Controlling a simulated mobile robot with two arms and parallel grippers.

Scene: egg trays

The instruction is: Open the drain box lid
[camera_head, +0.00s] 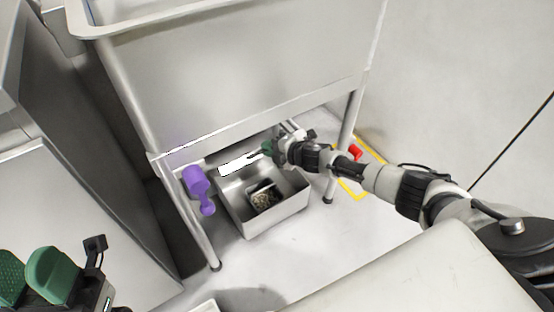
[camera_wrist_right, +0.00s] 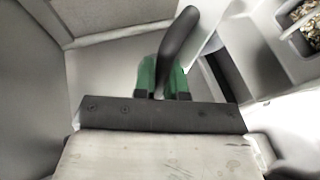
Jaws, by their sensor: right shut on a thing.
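The drain box (camera_head: 247,228) is an open-topped metal box on the floor under the metal sink. Its inside is in view, with a small dark-rimmed basket (camera_head: 264,196) of debris. A bright white strip at the box's back edge seems to be the lid (camera_head: 240,164). My right gripper (camera_head: 268,149) is above the back of the box. In the right wrist view its green fingers (camera_wrist_right: 162,80) are shut on a black curved handle (camera_wrist_right: 180,38). The join between handle and lid is unclear. My left gripper (camera_head: 27,277) is at the lower left, its green fingers apart and empty.
The sink (camera_head: 240,70) and its legs (camera_head: 346,130) frame the space around the box. A purple fitting (camera_head: 197,182) hangs left of the box. A red object (camera_head: 355,152) and yellow floor marking (camera_head: 352,190) lie to the right. The floor in front is clear.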

